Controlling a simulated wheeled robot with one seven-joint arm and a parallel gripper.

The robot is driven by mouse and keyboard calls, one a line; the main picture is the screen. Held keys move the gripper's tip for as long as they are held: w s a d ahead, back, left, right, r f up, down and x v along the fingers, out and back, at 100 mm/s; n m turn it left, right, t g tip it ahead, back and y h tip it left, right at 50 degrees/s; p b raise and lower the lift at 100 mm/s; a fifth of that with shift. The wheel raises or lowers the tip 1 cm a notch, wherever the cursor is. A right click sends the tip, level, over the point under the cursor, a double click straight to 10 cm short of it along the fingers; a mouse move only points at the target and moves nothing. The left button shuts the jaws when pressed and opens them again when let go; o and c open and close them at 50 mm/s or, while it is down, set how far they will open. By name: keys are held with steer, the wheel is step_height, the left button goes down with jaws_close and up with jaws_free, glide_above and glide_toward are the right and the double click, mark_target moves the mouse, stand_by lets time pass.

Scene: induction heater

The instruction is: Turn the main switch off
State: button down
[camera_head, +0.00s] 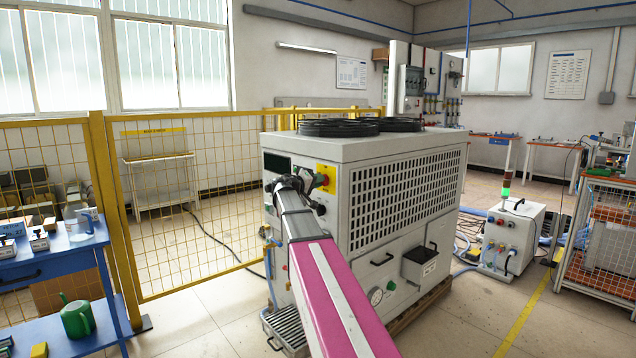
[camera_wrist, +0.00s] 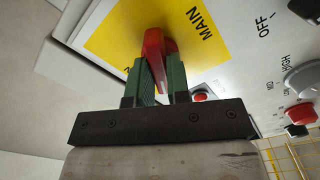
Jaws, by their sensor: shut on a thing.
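The main switch is a red handle (camera_wrist: 154,45) on a yellow plate (camera_wrist: 118,38) marked "MAIN" in the wrist view. In the head view the yellow plate (camera_head: 326,172) is on the front of the white machine, near its upper right corner. My gripper (camera_wrist: 158,78) is at the switch, its two green fingers on either side of the red handle and shut on it. In the head view my gripper (camera_head: 308,184) is small beside the plate, and my arm covers part of the panel. The handle's lower part is hidden between the fingers.
Other knobs and a red button (camera_wrist: 301,113) lie right of the switch in the wrist view. A yellow mesh fence (camera_head: 185,230) and a blue cart (camera_head: 45,262) stand left. A smaller white unit (camera_head: 513,237) stands right.

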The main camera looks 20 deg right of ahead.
stand_by(0.4)
steer(key=c, duration=1.1)
jaws_free()
steer(key=v, duration=1)
steer(key=shift+s+a, duration=0.15)
steer(key=shift+a, duration=0.25)
